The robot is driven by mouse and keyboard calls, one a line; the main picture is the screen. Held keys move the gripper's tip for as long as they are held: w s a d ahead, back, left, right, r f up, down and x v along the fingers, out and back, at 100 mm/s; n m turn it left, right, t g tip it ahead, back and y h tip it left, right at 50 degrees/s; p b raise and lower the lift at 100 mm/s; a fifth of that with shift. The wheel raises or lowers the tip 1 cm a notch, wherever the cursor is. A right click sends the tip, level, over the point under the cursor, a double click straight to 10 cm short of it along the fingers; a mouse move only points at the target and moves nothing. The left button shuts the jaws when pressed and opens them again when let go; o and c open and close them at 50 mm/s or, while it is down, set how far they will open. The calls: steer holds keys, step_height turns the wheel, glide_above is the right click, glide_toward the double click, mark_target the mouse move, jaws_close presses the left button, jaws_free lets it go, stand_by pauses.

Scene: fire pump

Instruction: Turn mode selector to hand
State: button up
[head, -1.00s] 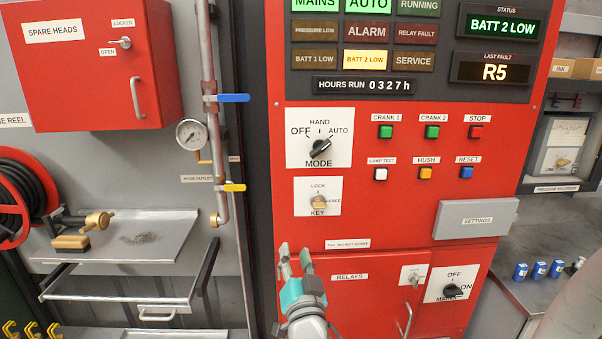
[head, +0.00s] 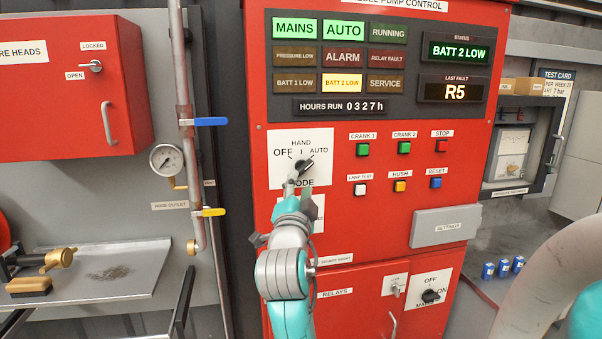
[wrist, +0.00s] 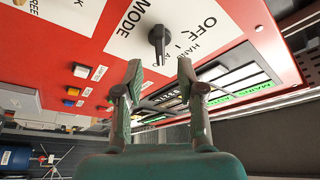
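The mode selector (head: 304,167) is a black knob on a white plate on the red pump panel. The plate reads OFF, HAND at the top and AUTO. The knob's upper end leans right, toward AUTO. My gripper (head: 297,184) is just below and in front of the knob, partly covering the plate's lower part and the MODE label. In the wrist view, the two fingers of my gripper (wrist: 160,69) are apart with nothing between them. The knob (wrist: 158,42) shows beyond the fingertips, roughly in line with the gap. I cannot see any contact.
Crank, stop, lamp test, hush and reset buttons (head: 400,186) sit right of the selector. The key switch below is mostly hidden by my arm. A grey settings box (head: 446,226) juts out lower right. A pipe with a blue valve lever (head: 210,122) stands left.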

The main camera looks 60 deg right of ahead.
mark_target(302, 172)
steer(key=x, duration=0.6)
steer(key=shift+d, duration=0.25)
jaws_close()
